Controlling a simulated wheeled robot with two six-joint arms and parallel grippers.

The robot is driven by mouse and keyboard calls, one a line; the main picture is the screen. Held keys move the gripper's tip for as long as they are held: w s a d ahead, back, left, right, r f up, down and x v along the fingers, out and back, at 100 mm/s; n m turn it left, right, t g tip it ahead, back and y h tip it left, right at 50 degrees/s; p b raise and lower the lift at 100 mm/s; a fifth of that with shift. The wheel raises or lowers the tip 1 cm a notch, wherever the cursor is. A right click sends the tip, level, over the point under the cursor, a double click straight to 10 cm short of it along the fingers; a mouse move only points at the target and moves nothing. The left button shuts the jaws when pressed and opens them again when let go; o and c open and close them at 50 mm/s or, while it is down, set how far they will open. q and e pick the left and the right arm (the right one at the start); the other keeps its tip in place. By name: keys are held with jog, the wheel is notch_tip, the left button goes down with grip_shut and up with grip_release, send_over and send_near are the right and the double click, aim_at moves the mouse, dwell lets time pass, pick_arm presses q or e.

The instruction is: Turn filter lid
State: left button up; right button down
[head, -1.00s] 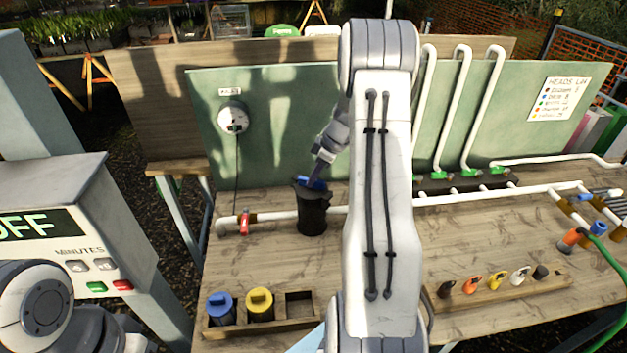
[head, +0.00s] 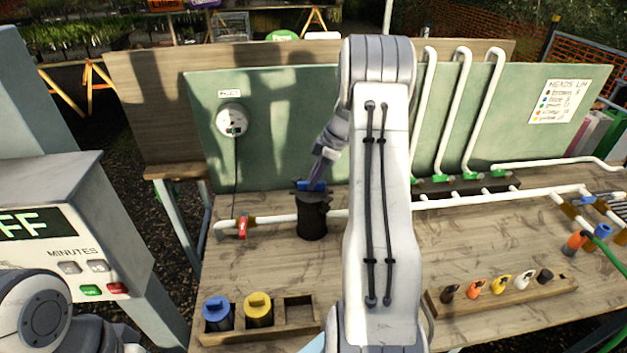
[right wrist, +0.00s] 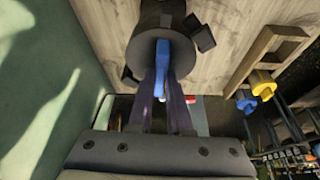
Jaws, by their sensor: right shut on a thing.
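The filter is a black upright housing (head: 312,222) on the bench, in line with a white pipe. Its dark lid has a blue raised handle (head: 311,186) on top. My right gripper (head: 313,182) comes down on the lid from above and is shut on the blue handle. In the right wrist view the two dark fingers (right wrist: 162,84) stand on either side of the blue handle (right wrist: 163,54), over the round black lid (right wrist: 138,52). My left gripper is out of view; only part of my left arm shows at the lower left.
A red-handled valve (head: 242,227) sits on the pipe left of the filter. A wooden rack (head: 262,333) in front holds a blue and a yellow cartridge beside an empty slot. A gauge (head: 232,119) hangs on the green board behind. Bare bench lies between filter and rack.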

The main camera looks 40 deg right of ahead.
jog(key=c, duration=0.8)
grip_release()
jog(key=shift+o, duration=0.2)
